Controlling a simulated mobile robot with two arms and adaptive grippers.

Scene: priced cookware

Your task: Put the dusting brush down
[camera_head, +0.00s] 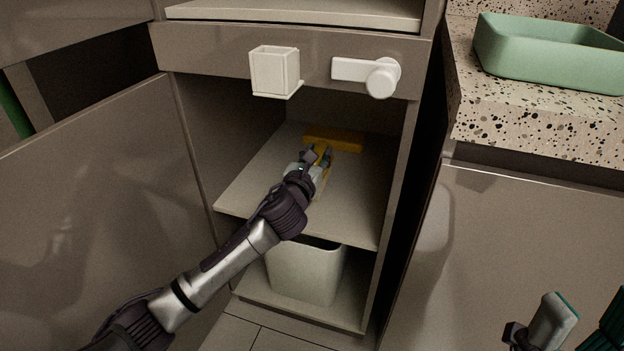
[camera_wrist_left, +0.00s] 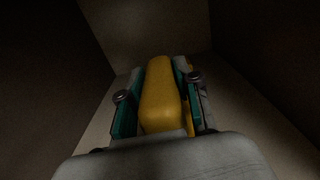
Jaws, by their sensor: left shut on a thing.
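The dusting brush (camera_head: 340,141) is yellow, with a wide bar at its far end, and is over the cabinet's middle shelf (camera_head: 352,205). My left gripper (camera_head: 318,156) reaches into the open cabinet and is shut on the brush's handle. The left wrist view shows the yellow handle (camera_wrist_left: 162,98) between the two teal-padded fingers (camera_wrist_left: 160,100). I cannot tell whether the brush touches the shelf. My right gripper (camera_head: 586,310) is at the lower right corner of the head view, partly cut off, with its fingers apart and nothing seen between them.
A drawer front above the opening carries a white square holder (camera_head: 274,72) and a white knobbed fitting (camera_head: 380,78). An open door (camera_head: 90,200) stands at left. A white bin (camera_head: 305,275) is below the shelf. A green basin (camera_head: 550,55) sits on the speckled counter (camera_head: 530,120).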

